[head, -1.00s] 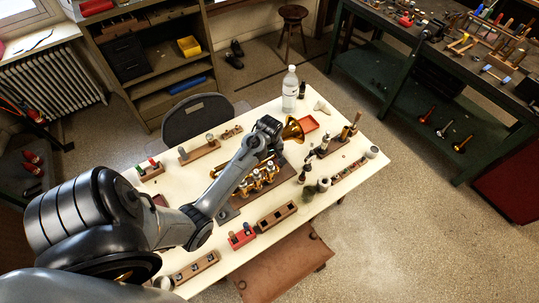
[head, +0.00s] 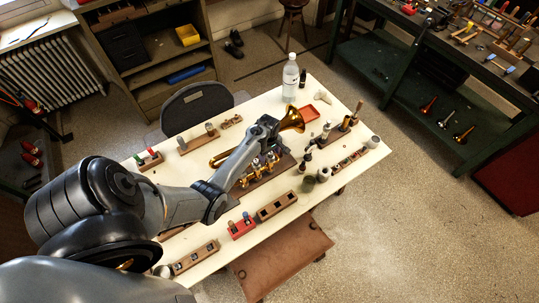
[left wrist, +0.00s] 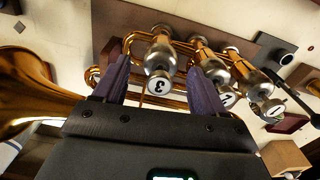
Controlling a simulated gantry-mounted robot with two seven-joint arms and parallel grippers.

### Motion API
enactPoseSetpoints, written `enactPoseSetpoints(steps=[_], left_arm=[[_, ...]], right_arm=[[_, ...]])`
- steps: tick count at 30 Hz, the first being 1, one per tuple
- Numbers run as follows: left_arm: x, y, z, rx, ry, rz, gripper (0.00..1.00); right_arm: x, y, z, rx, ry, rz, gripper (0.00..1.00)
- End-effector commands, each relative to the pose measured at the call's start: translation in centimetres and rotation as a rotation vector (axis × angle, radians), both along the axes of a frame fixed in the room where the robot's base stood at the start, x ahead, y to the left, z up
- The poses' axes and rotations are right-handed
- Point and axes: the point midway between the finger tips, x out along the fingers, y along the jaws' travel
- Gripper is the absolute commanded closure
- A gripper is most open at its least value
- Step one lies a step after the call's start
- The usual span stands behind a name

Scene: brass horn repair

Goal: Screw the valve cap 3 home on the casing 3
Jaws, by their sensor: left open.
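The brass horn lies on a dark wooden block (head: 284,163) on the table; its bell (head: 292,119) points to the back right. In the left wrist view, valve cap 3 (left wrist: 159,86) is a silver cap marked 3, at the end of casing 3 (left wrist: 161,50). I cannot tell whether it is fully seated. My left gripper (left wrist: 161,72) is open, with one dark finger on each side of cap 3 and visible gaps. In the head view my left gripper (head: 266,138) is over the horn and hides part of it. My right gripper is not in view.
Two neighbouring capped casings stand close beside the right finger, the nearer with cap 2 (left wrist: 227,98), the farther with cap 1 (left wrist: 272,109). The front right floor is clear.

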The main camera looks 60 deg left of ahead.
Motion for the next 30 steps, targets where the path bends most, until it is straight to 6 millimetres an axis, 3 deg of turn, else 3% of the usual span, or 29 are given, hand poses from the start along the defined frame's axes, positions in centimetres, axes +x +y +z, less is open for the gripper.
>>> enactPoseSetpoints(steps=[6, 16, 27, 30], left_arm=[[0.0, 0.1, -1.3, 0.001, -0.001, 0.0, 0.29], [0.0, 0.0, -1.5, 0.001, -0.001, 0.0, 0.29], [0.0, 0.0, -1.5, 0.001, -0.001, 0.0, 0.86], [0.0, 0.0, -1.5, 0.001, -0.001, 0.0, 0.89]], right_arm=[[0.0, -0.2, -0.2, -0.007, 0.0, 0.004, 0.57], [0.0, -0.2, -0.2, -0.007, 0.0, 0.004, 0.57], [0.0, 0.0, -0.2, 0.0, 0.001, 0.0, 0.57], [0.0, 0.0, -0.2, 0.002, 0.0, -0.002, 0.57]])
